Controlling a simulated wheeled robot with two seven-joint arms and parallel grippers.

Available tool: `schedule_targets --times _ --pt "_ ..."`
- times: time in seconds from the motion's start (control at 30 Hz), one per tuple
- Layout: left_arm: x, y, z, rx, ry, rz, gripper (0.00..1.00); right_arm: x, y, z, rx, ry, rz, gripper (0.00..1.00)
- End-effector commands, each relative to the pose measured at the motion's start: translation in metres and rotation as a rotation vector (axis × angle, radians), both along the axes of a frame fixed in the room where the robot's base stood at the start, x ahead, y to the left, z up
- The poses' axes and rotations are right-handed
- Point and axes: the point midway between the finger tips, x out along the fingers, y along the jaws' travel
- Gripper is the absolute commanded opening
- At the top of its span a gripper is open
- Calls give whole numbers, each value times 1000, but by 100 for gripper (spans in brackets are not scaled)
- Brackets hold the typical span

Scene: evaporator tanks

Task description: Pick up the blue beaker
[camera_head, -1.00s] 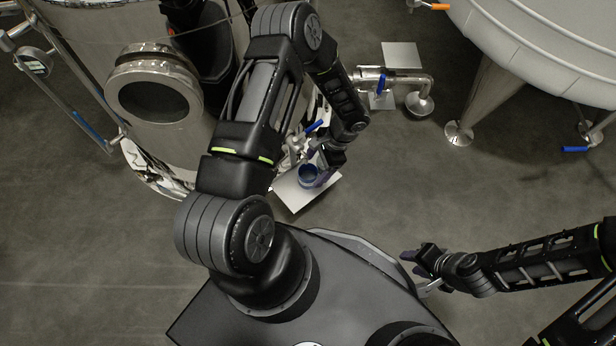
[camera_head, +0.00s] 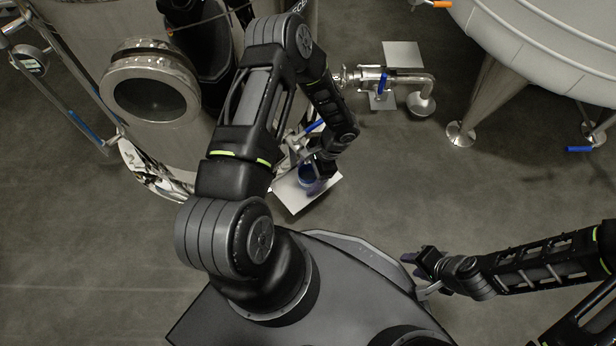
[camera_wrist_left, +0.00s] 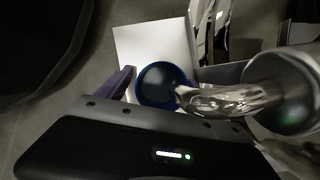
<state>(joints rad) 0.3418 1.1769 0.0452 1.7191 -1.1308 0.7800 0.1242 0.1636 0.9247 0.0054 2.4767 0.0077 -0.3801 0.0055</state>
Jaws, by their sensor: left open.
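The blue beaker (camera_head: 307,176) stands on a white plate (camera_head: 292,199) near the foot of the left tank. In the left wrist view the beaker (camera_wrist_left: 158,86) shows its round blue rim, and a shiny metal spout crosses over its right side. My left gripper (camera_head: 318,180) is open at the beaker, and its fingers partly hide it. Contact cannot be told. My right gripper (camera_head: 412,257) is away at the lower right, with no object seen in it.
A steel tank with a round porthole (camera_head: 150,88) stands at the left. A pipe with a blue-handled valve (camera_head: 383,82) lies beyond my left arm. A large pale tank (camera_head: 550,40) on legs fills the upper right. The floor between is clear.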

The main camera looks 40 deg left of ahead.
Motion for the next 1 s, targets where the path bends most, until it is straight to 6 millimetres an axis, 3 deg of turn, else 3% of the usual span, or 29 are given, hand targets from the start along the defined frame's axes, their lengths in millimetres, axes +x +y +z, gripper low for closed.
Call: schedule_targets --times 0.23,1.0 --pt "0 0 0 0 0 0 76 0 0 0 0 0 0 36" --pt "0 0 0 0 0 0 13 0 0 0 0 0 0 36"
